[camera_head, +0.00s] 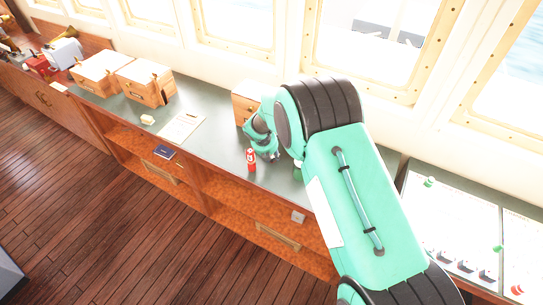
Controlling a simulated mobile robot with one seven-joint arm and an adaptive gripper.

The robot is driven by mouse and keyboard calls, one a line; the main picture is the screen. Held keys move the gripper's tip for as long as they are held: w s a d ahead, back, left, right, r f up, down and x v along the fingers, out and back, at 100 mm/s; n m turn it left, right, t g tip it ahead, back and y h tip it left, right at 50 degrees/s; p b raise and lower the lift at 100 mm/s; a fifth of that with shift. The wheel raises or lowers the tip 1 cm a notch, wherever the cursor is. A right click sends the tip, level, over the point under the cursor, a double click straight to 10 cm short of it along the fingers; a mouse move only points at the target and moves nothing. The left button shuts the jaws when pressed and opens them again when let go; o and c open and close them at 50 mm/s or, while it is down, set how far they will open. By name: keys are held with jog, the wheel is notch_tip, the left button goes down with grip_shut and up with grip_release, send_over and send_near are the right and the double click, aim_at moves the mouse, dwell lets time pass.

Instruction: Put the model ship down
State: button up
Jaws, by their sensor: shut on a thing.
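My gripper (273,154) is low over the grey-green counter top (215,152), past the bend of my teal and black arm. It is small and partly hidden by my wrist. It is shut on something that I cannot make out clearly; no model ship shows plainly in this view. A red can-like object with a white mark (251,160) stands on the counter near its front edge, just left of the gripper. Whether the two touch, I cannot tell.
A wooden box (246,103) stands behind my wrist, and two more wooden boxes (145,83) stand farther left. A paper sheet (182,127) lies on the counter. A small green object (298,173) is beside my arm. A control panel (455,225) is at right.

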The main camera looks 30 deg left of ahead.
jog(key=o, duration=1)
jog(key=shift+o, duration=0.2)
jog(key=shift+r, duration=0.1)
jog(key=v, duration=1.2)
jog(key=shift+d, duration=0.1)
